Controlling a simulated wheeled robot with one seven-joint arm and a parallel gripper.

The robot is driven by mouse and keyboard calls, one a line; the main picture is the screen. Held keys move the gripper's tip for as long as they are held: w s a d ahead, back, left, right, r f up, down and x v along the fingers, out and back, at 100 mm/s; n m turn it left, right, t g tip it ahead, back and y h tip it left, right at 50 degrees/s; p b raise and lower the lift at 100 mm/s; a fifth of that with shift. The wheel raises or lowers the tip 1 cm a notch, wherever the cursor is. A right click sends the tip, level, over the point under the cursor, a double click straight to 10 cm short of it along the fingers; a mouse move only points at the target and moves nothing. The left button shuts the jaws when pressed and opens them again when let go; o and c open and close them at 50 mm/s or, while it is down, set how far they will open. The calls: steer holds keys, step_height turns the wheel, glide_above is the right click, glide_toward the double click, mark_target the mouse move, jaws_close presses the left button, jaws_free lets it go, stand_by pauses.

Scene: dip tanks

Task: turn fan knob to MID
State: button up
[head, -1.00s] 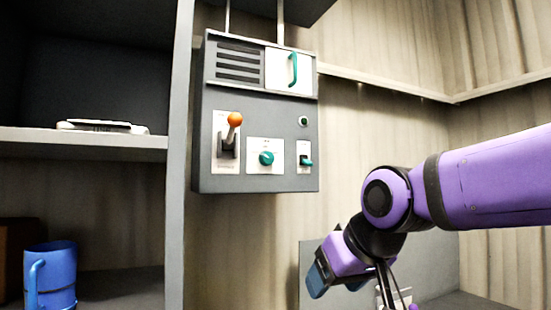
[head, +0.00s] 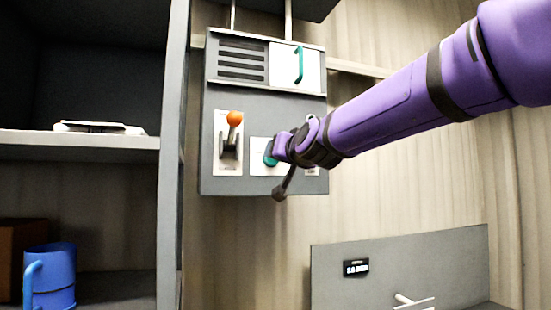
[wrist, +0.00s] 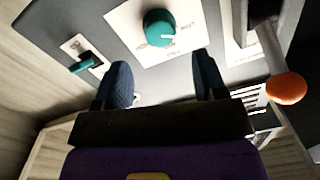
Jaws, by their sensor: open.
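The teal fan knob (head: 269,153) sits on a white plate on the grey wall panel (head: 262,110), partly hidden by my gripper in the head view. In the wrist view the round knob (wrist: 158,28) shows whole, with a pale pointer mark toward the lower right of the picture. Small lettering surrounds it, too blurred to read surely. My gripper (wrist: 163,70) is open and empty, its two dark fingers spread. The knob shows beyond the fingertips, roughly centred between them; I cannot tell the exact gap to it. My arm reaches in from the right.
An orange-tipped lever (head: 234,119) stands left of the knob. A teal toggle switch (wrist: 84,64) is on the knob's other side, hidden by my arm in the head view. A vent and a teal handle (head: 299,64) are above. A blue mug (head: 50,278) sits on the left shelf.

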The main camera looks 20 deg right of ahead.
steer(key=w, duration=0.6)
steer(key=shift+a, duration=0.1)
steer(key=shift+c, duration=0.5)
steer(key=c, duration=0.8)
steer(key=shift+c, duration=0.2)
steer(key=shift+m, duration=0.3)
steer(key=m, duration=1.1)
steer(key=shift+f, duration=0.25)
steer(key=shift+m, duration=0.3)
